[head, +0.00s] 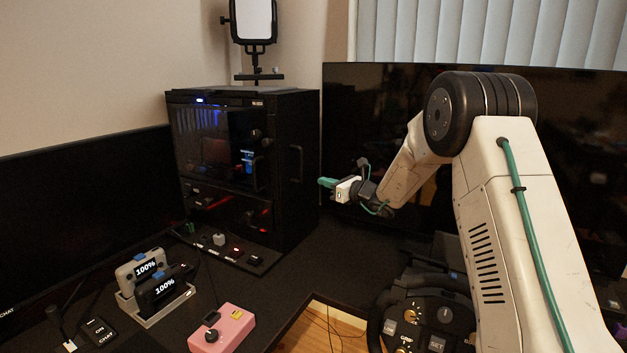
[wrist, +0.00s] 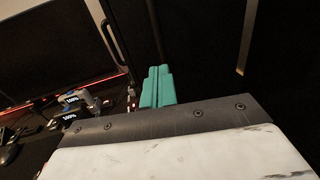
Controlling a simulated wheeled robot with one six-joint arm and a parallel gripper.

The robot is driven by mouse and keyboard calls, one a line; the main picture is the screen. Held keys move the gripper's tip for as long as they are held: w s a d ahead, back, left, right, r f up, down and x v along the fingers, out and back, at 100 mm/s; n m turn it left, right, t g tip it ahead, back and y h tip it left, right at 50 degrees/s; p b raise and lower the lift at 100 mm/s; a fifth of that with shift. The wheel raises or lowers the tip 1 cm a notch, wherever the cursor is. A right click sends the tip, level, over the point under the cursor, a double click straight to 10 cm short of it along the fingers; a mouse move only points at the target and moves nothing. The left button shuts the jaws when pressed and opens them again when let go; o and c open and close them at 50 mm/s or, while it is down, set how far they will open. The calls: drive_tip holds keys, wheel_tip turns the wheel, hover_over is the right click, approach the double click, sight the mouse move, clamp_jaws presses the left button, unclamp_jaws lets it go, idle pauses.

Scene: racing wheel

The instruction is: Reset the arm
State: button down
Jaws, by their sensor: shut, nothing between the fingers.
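My gripper (head: 326,182) is held out to the left in the head view, in the air over the desk and in front of the dark screen. Its teal fingers are together with nothing between them. They also show side by side in the wrist view (wrist: 157,87). My white arm (head: 520,210) rises at the right of the head view and bends down at the elbow toward the gripper. The gripper appears to touch nothing.
A black cabinet (head: 244,105) stands left of my gripper. A steering wheel (head: 425,325) is below my arm. A pink box (head: 223,329) and two devices in a dock (head: 166,310) sit on the desk. Large screens (head: 70,220) stand at left and behind.

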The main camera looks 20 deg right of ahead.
drive_tip(key=v, duration=0.7)
drive_tip(key=s+a+n+g, duration=0.4)
drive_tip(key=s+n, duration=0.2)
drive_tip(key=s, duration=0.2)
drive_tip(key=s+a+f+n+g, duration=0.1)
drive_tip(key=s+a+n+g, duration=0.35)
drive_tip(key=s, duration=0.45)
drive_tip(key=s+a+n+g, duration=0.3)
drive_tip(key=s+n+g, duration=0.2)
drive_tip(key=s+n, duration=0.25)
drive_tip(key=s+d+r+n+h, duration=0.2)
drive_tip(key=s+n+h, duration=0.3)
drive_tip(key=s, duration=0.9)
drive_tip(key=s+d+r+n+h, duration=0.3)
drive_tip(key=s+n+h, duration=0.2)
drive_tip(key=s, duration=1)
drive_tip(key=shift+d+n, duration=0.25)
drive_tip(key=shift+n, duration=0.35)
